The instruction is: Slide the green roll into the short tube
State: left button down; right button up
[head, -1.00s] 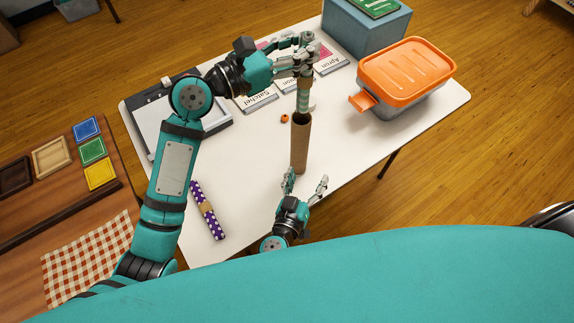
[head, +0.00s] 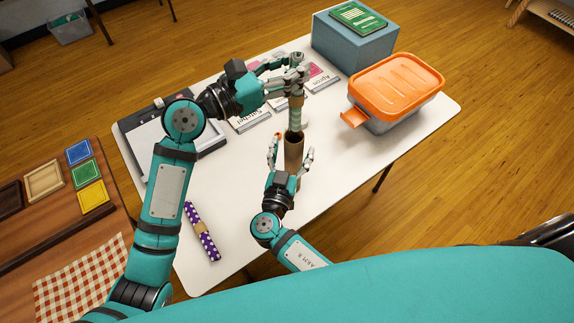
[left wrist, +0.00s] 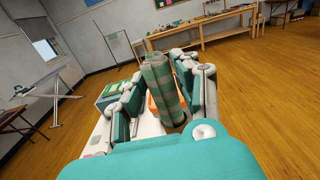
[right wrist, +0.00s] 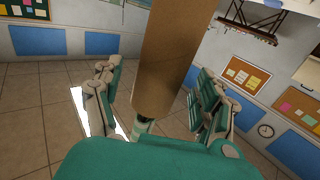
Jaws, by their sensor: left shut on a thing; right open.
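The green roll (head: 295,117) is upright in my left gripper (head: 296,78), which is shut on its upper part. The striped roll also shows between the fingers in the left wrist view (left wrist: 163,88). The short tube (head: 293,154) is plain brown cardboard and stands upright directly below the roll. The roll's lower end is at the tube's mouth; I cannot tell whether it is inside. My right gripper (head: 291,160) is open, its fingers on both sides of the tube. The tube is between those fingers in the right wrist view (right wrist: 168,60). The tube's lower part is hidden by this hand.
A purple dotted roll (head: 203,232) lies at the table's near left. A small orange thing (head: 278,135) is close to the tube. A grey box with an orange lid (head: 400,80) stands at right, a blue box (head: 350,45) behind. Labelled cards lie behind the left hand.

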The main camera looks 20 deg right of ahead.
jog(key=shift+x, duration=0.95)
jog(key=c, duration=1.3)
pick_arm(q)
jog(key=shift+f, duration=0.85)
jog(key=shift+f, duration=1.05)
jog(key=shift+f, duration=0.15)
jog(key=shift+f, duration=1.1)
